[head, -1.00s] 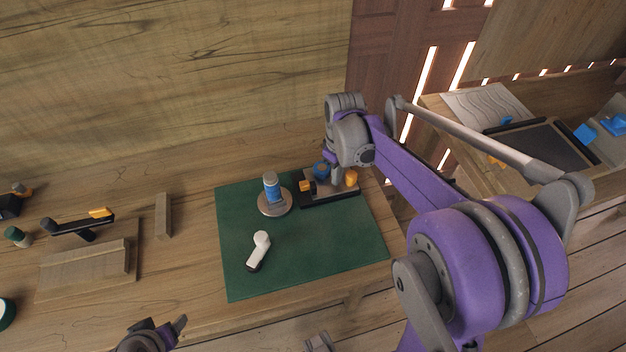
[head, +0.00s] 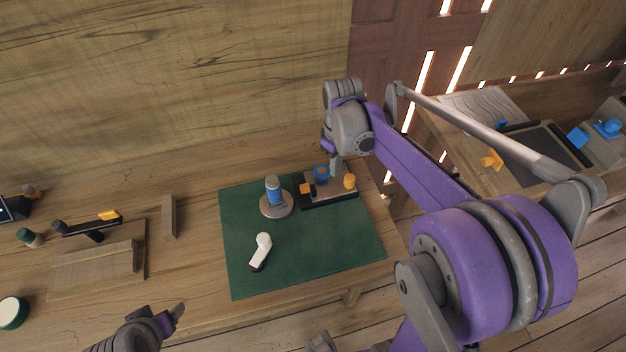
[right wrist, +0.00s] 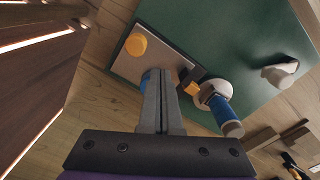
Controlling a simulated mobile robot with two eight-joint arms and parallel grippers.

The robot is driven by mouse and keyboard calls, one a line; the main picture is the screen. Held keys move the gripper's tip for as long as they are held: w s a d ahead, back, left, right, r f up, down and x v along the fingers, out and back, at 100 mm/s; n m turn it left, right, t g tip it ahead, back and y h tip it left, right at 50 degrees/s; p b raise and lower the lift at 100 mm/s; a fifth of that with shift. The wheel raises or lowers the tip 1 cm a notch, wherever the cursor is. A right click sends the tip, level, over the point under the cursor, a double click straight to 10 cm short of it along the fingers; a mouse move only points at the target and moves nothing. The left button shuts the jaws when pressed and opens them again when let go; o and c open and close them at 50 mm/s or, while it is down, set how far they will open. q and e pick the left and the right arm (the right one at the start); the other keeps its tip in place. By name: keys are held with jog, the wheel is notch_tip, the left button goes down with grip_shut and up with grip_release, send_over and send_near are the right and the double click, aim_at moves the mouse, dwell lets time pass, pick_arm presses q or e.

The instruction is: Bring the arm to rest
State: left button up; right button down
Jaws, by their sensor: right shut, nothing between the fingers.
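My right gripper (head: 336,168) is over the back of the green mat (head: 310,246), above a small tray (head: 318,201) with orange and blue pieces. In the right wrist view its two fingers (right wrist: 161,78) are pressed together with nothing between them. They cover part of the tray and a blue piece, and I cannot tell how high above it they are. My left gripper (head: 176,313) shows only partly at the bottom edge of the head view, in front of the table; its jaw opening is unclear.
A blue and grey cylinder (head: 273,189) stands on a round base beside the tray. A white-and-black object (head: 261,250) lies on the mat. Wooden blocks (head: 169,217) and a black-and-orange tool (head: 88,223) are at left. A side table (head: 437,122) stands at right.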

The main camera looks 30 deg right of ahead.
jog(key=shift+r, duration=0.6)
jog(key=s+a+f+m+t, duration=0.1)
jog(key=s+a+m+t, duration=0.2)
jog(key=s+a, duration=0.9)
jog(key=s+t, duration=0.1)
jog(key=t, duration=0.1)
jog(key=shift+s+a+f+t, duration=0.3)
jog(key=shift+a+f, duration=0.1)
